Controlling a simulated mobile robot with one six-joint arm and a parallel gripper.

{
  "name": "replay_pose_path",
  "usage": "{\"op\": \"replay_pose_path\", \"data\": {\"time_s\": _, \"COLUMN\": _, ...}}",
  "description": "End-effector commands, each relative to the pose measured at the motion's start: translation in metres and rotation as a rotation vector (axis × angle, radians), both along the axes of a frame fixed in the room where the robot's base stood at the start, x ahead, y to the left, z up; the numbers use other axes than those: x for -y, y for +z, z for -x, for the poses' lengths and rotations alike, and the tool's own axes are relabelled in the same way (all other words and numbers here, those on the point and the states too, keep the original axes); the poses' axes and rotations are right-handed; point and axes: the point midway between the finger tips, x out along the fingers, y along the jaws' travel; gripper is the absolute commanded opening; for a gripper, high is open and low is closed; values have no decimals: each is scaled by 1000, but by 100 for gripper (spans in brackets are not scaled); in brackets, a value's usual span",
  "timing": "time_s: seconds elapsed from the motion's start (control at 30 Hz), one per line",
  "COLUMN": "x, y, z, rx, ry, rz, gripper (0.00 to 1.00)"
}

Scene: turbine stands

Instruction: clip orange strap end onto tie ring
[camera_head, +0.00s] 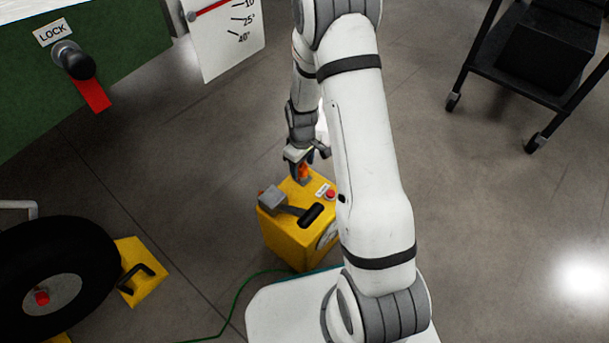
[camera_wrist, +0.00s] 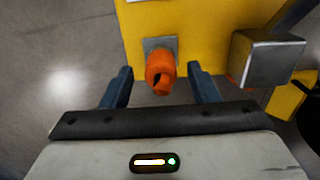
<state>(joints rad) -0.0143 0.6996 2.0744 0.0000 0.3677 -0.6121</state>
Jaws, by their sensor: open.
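An orange piece (camera_head: 304,173) sits at the back top edge of a yellow box (camera_head: 284,237). In the wrist view the orange piece (camera_wrist: 160,70) is a short knob with a dark opening, set on a grey square plate on the yellow box (camera_wrist: 205,30). I cannot tell whether it is the strap end. My gripper (camera_head: 301,160) is open above the box. In the wrist view its two dark fingers (camera_wrist: 160,76) stand on either side of the orange piece, with gaps both sides. I see no strap webbing and no clear tie ring.
The box top carries a grey block (camera_head: 272,198), a black handle and a red button (camera_head: 330,194). A wheel (camera_head: 50,280) with a yellow chock (camera_head: 141,272) is at left. A green panel with a LOCK pin is upper left. A black cart (camera_head: 530,65) stands upper right.

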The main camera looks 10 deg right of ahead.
Motion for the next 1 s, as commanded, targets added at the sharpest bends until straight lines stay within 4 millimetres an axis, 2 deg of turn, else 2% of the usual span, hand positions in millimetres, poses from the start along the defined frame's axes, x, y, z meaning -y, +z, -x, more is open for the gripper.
{"op": "replay_pose_path", "data": {"time_s": 0.03, "x": 0, "y": -9, "z": 0, "rx": 0, "ry": 0, "rz": 0, "gripper": 55}}
{"op": "replay_pose_path", "data": {"time_s": 0.2, "x": 0, "y": -16, "z": 0, "rx": 0, "ry": 0, "rz": 0, "gripper": 55}}
{"op": "replay_pose_path", "data": {"time_s": 1.0, "x": -2, "y": -15, "z": 0, "rx": 0, "ry": 2, "rz": 0, "gripper": 55}}
